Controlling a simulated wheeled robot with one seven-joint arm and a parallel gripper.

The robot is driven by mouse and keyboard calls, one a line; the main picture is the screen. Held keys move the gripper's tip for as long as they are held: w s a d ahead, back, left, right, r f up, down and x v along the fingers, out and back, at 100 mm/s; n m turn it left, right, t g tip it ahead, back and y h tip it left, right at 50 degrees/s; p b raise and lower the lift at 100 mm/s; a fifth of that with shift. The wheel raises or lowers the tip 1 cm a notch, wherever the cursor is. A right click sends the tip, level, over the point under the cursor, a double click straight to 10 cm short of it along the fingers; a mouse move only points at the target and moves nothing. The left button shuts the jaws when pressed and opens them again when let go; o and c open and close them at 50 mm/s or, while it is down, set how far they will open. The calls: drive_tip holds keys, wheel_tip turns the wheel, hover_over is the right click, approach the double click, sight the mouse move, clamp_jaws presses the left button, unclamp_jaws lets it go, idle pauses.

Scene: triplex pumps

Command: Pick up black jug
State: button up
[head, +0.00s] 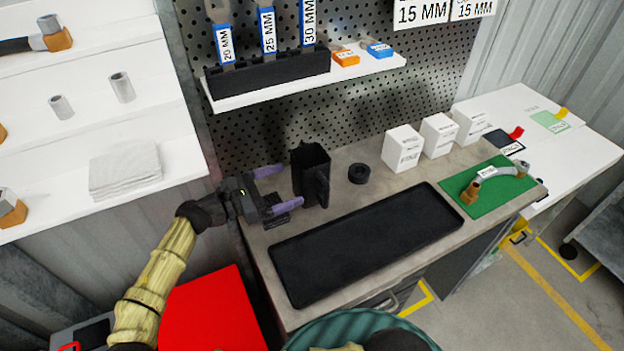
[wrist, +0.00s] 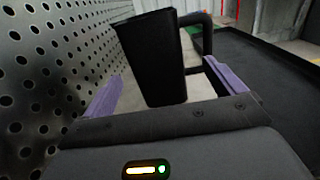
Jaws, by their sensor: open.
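The black jug (head: 309,172) stands upright on the grey worktop, near the perforated back panel, in the head view. In the wrist view the jug (wrist: 155,60) is straight ahead, with its handle (wrist: 197,38) on the right side. My gripper (head: 278,190) is open, with purple fingers, just left of the jug and pointing at it. In the wrist view my gripper's fingertips (wrist: 165,82) lie to either side of the jug's lower part. The jug appears beyond or level with the tips, and I see no clear contact.
A long black tray (head: 365,247) lies in front of the jug. A black ring (head: 359,173) and white boxes (head: 403,149) are to its right. A shelf (head: 300,85) with labelled tools hangs above on the perforated panel (wrist: 45,60). A red surface (head: 212,315) is below my arm.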

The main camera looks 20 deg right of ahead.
sight(297, 181)
drive_tip(key=shift+w+d, duration=0.2)
drive_tip(key=shift+d, duration=0.65)
drive_tip(key=shift+w+d, duration=0.15)
drive_tip(key=shift+d, duration=0.7)
drive_tip(key=d, duration=0.1)
drive_tip(key=w+d, duration=0.1)
drive_tip(key=d, duration=0.3)
drive_tip(key=shift+w+p, duration=0.25)
drive_tip(key=shift+p, duration=0.1)
drive_tip(key=shift+c, duration=0.2)
drive_tip(key=c, duration=1.2)
drive_tip(key=shift+s+r, duration=0.1)
drive_tip(key=shift+r, duration=0.05)
